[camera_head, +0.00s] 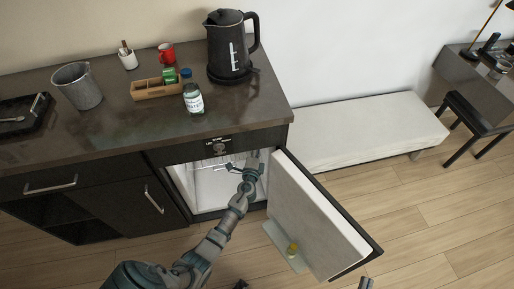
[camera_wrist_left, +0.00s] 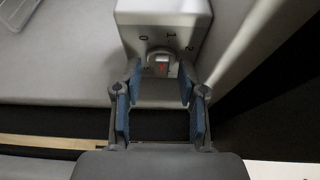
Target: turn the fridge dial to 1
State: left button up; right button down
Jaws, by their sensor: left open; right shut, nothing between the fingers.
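The open mini fridge (camera_head: 205,185) stands under the counter. In the left wrist view its dial (camera_wrist_left: 161,62) is a small grey knob with a red mark, on a white housing (camera_wrist_left: 165,15) printed with 0, 1 and 2. I cannot tell which number the knob points to. My left gripper (camera_wrist_left: 160,80) is open, its blue-padded fingers on either side of the knob with small gaps visible. In the head view my left gripper (camera_head: 252,165) reaches into the fridge opening; the dial is not discernible there. My right gripper (camera_head: 366,283) is shut and empty at the bottom edge.
A wire rack (camera_head: 215,163) is inside. The counter (camera_head: 130,115) above carries a kettle (camera_head: 230,45), bottle (camera_head: 193,99) and wooden box (camera_head: 155,90).

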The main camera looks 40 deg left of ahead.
pick_arm(q)
jog(key=shift+a, duration=0.1)
pick_arm(e)
jog(key=shift+a, duration=0.15)
pick_arm(q)
jog(key=shift+f, duration=0.1)
grip_shut()
jog(key=m+g+p, duration=0.1)
jog(key=m+p, duration=0.1)
jog(key=p, duration=0.2)
jog(key=shift+s+f, duration=0.1)
jog(key=shift+f, duration=0.05)
pick_arm(e)
notch_tip(320, 180, down, 9)
jog(key=s+d+g+h, duration=0.2)
jog(key=g, duration=0.5)
jog(key=shift+s+f+g, duration=0.15)
jog(key=shift+f+g, duration=0.05)
jog(key=shift+g, duration=0.2)
pick_arm(q)
grip_release()
jog(key=shift+h, duration=0.3)
